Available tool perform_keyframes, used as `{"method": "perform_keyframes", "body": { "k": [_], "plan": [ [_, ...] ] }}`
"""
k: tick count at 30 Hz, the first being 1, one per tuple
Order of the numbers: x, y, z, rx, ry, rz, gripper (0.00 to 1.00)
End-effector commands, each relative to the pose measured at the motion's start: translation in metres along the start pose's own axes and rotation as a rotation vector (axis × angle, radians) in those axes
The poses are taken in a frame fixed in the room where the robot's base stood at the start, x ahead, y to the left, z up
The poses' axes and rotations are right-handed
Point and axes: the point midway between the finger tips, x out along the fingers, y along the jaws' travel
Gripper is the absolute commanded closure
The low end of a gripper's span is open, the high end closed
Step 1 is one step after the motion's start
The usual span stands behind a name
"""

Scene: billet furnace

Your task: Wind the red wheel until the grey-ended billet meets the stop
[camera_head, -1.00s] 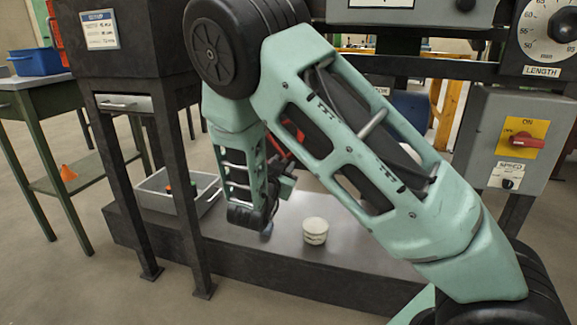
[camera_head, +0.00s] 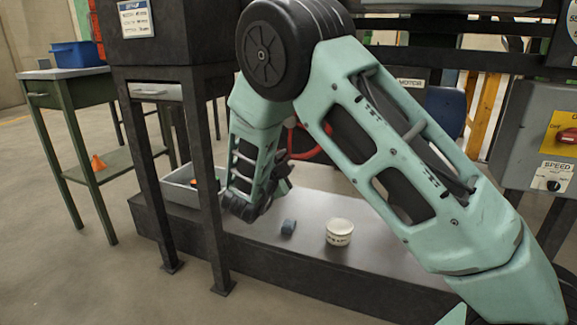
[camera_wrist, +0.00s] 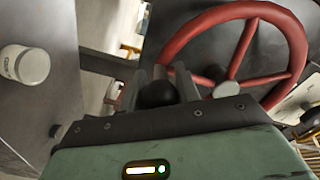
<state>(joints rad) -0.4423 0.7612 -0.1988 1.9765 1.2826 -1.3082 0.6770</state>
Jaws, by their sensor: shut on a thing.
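The red wheel (camera_wrist: 292,72) fills the upper right of the wrist view, with its grey hub and spokes. Part of its red rim (camera_head: 304,146) shows behind my arm in the head view. My gripper (camera_wrist: 172,78) is at the left side of the rim, shut on the wheel's dark round handle knob (camera_wrist: 157,94). In the head view my gripper (camera_head: 278,181) is small and partly hidden by my arm. The grey-ended billet and the stop are not visible in either view.
A green table (camera_head: 62,92) with a blue crate is further left. A speed panel (camera_head: 532,135) is at right.

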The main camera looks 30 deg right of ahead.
Motion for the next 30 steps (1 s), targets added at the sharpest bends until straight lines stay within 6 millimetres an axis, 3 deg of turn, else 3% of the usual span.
{"method": "perform_keyframes", "body": {
  "k": [16, 17, 18, 30],
  "plan": [
    [-0.0021, -0.0019, 0.0049, 0.023, -0.009, -0.001, 1.00],
    [-0.0021, -0.0019, 0.0049, 0.023, -0.009, -0.001, 0.59],
    [-0.0020, -0.0019, 0.0047, 0.022, -0.008, -0.001, 0.48],
    [-0.0079, -0.0033, 0.0027, 0.023, -0.005, -0.001, 0.48]
  ]
}}
